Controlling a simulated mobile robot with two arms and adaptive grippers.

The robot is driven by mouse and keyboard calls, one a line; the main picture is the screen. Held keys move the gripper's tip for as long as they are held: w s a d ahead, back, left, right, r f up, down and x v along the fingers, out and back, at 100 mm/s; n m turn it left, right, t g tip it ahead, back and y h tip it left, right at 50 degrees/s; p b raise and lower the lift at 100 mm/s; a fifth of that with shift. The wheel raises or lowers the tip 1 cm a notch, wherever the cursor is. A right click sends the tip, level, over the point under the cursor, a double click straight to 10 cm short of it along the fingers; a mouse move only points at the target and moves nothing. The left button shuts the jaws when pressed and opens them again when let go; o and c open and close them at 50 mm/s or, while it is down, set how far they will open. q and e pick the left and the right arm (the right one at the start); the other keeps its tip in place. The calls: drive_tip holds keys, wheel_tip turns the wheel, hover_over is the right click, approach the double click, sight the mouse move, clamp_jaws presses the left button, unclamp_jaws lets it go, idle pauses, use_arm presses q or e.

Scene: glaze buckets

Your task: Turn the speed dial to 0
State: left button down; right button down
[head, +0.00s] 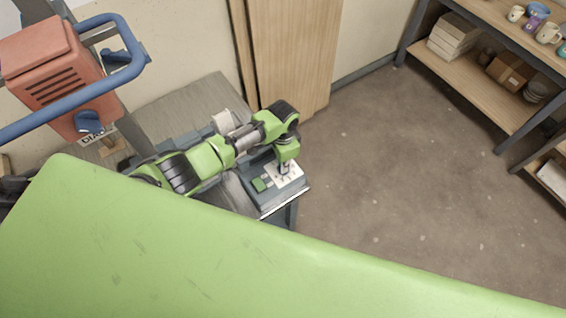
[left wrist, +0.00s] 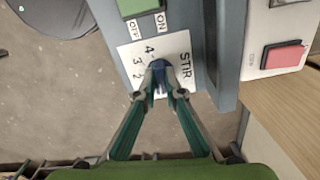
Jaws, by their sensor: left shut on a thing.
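My left gripper (left wrist: 160,70) is shut on the knob, with a fingertip on either side. The fingers hide much of the knob and the rest of the scale, so I cannot tell which number it points to. In the head view my left gripper (head: 284,169) reaches down onto the white plate (head: 294,177) on the grey control box. My right gripper is not in view.
A green switch (left wrist: 140,6) with ON and OFF labels sits beside the plate. A red button (left wrist: 284,57) is on a neighbouring pale box. An orange machine (head: 45,65) with another blue knob (head: 88,122) stands at left. Shelves (head: 480,85) hold mugs at upper right.

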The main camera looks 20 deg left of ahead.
use_arm(q)
drive_tip(key=shift+a, duration=0.1)
drive_tip(key=c, duration=2.1)
unclamp_jaws()
drive_tip(key=shift+c, duration=0.2)
wheel_tip(320, 180, up, 12)
